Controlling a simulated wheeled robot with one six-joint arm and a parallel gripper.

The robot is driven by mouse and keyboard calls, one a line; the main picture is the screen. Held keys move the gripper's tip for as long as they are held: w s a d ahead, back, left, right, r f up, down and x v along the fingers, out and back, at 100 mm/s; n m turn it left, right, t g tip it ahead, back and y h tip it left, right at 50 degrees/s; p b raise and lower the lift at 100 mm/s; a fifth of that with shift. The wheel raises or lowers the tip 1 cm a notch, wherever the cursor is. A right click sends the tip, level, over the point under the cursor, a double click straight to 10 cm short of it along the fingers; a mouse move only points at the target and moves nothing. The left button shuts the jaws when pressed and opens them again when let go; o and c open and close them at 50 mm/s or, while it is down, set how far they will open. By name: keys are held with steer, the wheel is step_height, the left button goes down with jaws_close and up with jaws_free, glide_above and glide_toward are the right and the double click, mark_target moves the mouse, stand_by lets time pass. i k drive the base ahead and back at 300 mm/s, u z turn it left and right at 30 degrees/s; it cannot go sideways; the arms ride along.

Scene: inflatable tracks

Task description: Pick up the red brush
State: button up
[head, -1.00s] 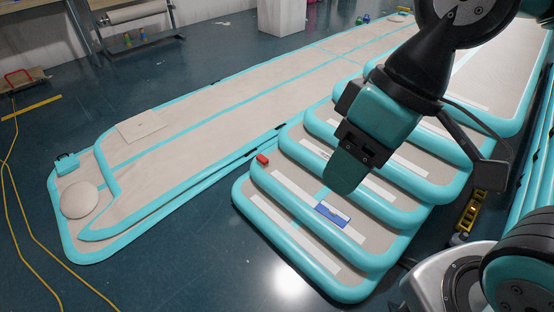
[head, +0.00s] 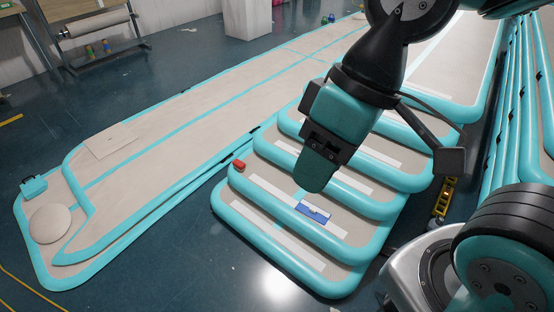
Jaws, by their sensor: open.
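A small red object (head: 239,166), which looks like the red brush, lies at the left end of a low step on the stacked inflatable tracks (head: 232,205). It is too small to make out bristles. My gripper (head: 313,178) hangs over the steps, to the right of the red object and apart from it. It is open, though its fingers overlap in this view, and nothing shows between them. A blue object (head: 314,212) with a white patch lies on the lowest step, below my gripper in the picture.
A long inflatable track (head: 180,120) runs along the left, with a round beige pad (head: 50,223), a flat square (head: 110,141) and a teal item (head: 33,186) on it. A yellow level-like tool (head: 444,198) lies on the floor at right.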

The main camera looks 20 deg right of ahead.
mark_target(238, 164)
steer(key=u, duration=0.9)
steer(key=i, duration=0.95)
steer(key=u, duration=0.85)
steer(key=i, duration=1.55)
steer(key=z, duration=1.4)
steer(key=i, duration=0.6)
steer(key=z, duration=0.7)
